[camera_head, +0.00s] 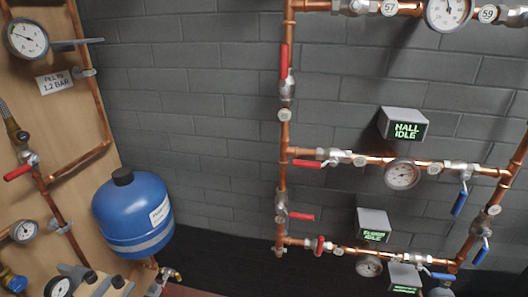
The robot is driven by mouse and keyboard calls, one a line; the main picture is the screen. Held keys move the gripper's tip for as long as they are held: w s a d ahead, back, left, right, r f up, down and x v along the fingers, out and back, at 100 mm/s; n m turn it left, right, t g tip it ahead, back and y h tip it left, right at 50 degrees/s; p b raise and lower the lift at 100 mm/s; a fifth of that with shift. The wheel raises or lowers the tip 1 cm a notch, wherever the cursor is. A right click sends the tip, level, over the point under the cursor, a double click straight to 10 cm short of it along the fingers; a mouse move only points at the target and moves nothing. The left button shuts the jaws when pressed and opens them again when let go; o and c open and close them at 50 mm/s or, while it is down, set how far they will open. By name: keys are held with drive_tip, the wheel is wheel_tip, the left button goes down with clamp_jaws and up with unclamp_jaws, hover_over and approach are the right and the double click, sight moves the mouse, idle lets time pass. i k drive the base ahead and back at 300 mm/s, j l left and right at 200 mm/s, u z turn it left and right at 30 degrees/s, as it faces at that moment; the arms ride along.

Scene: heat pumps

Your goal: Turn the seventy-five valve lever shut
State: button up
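I cannot pick out the seventy-five tag; only tags 57 (389,8) and 59 (488,14) are readable at the top right. Several round tags lower down are too small to read. One red lever (285,61) lies along the left vertical pipe. Another red lever (306,164) lies along the middle pipe. A lower red lever (301,217) sticks out across the vertical pipe, and a short red lever (320,245) stands across the bottom pipe. Blue levers hang on the right (460,203) (480,254), and one lies along the bottom pipe (443,276). My gripper is out of view.
A blue tank (134,215) stands by the wooden panel (82,120) at left. The panel carries gauges, pipes and a red lever (18,172). Display boxes reading HALL IDLE (405,125) and, less clearly, FLOOR IDLE (373,226) are near the pipes. The brick wall between is bare.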

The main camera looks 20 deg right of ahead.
sight(444, 276)
drive_tip(key=l+z, duration=0.1)
drive_tip(key=z, duration=0.25)
drive_tip(key=l+z, duration=0.1)
drive_tip(key=z, duration=0.25)
drive_tip(key=i+z, duration=0.1)
drive_tip(key=z, duration=0.25)
